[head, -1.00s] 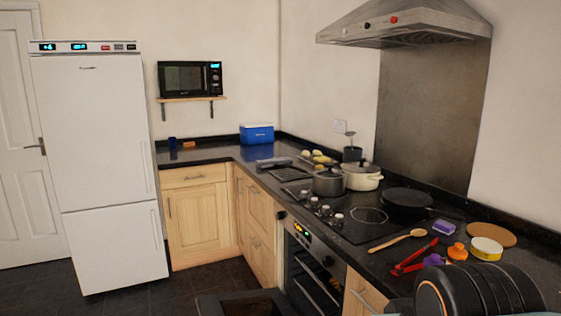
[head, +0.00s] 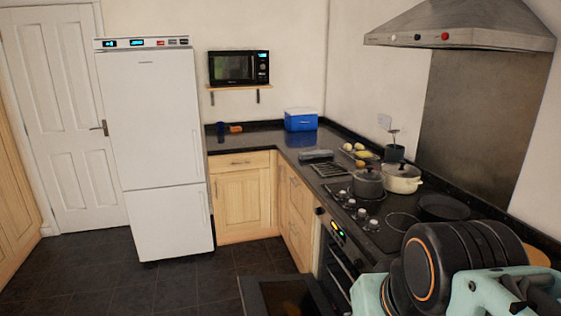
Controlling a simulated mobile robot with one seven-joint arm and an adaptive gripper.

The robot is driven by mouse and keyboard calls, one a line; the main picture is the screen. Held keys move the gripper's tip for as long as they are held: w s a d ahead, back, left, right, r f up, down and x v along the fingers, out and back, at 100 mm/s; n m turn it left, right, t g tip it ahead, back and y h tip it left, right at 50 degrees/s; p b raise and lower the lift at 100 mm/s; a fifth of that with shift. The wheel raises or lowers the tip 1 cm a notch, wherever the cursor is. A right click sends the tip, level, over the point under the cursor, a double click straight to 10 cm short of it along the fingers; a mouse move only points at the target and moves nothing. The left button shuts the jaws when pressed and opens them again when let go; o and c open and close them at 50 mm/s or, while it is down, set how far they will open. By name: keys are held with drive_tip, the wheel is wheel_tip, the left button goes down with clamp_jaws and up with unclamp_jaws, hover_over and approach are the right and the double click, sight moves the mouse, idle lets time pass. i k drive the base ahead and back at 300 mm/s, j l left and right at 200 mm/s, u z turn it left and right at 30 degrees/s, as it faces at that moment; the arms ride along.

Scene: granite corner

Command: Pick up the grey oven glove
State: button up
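A small, dark grey, flat item (head: 316,155) lies on the black worktop near the corner, in front of the blue box. It looks like the grey oven glove, but it is too small to be sure. A dark rack or grate lies just in front of it. My gripper is not in the head view; only part of my arm shows at the lower right, far from the grey item.
The blue box (head: 301,120) stands in the corner. A grey pot (head: 368,184), a cream pot (head: 402,180) and a dark pan (head: 443,207) stand on the hob. The oven door (head: 283,297) hangs open low in front. The dark floor (head: 80,275) at left is clear.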

sight(318, 153)
drive_tip(key=i+j+u, duration=0.2)
drive_tip(key=j, duration=0.15)
drive_tip(key=j+u, duration=0.15)
drive_tip(key=j, duration=0.2)
drive_tip(key=i+j+u, duration=0.2)
drive_tip(key=j+u, duration=0.15)
drive_tip(key=j, duration=0.25)
drive_tip(key=i+j+u, duration=0.5)
drive_tip(key=i+j+z, duration=0.1)
drive_tip(key=i, duration=0.3)
drive_tip(key=i+j+z, duration=0.15)
drive_tip(key=i, duration=0.25)
drive_tip(key=i+j+z, duration=0.1)
drive_tip(key=i, duration=0.3)
drive_tip(key=i+z, duration=0.2)
drive_tip(key=i, duration=0.35)
drive_tip(key=i+j+z, duration=0.15)
drive_tip(key=i, duration=0.45)
drive_tip(key=i+z, duration=0.3)
drive_tip(key=i, duration=0.25)
drive_tip(key=i+z, duration=0.3)
drive_tip(key=i, duration=0.2)
drive_tip(key=i+z, duration=0.8)
drive_tip(key=z, duration=0.15)
drive_tip(key=i+l+z, duration=0.15)
drive_tip(key=i+z, duration=0.6)
drive_tip(key=i, duration=0.2)
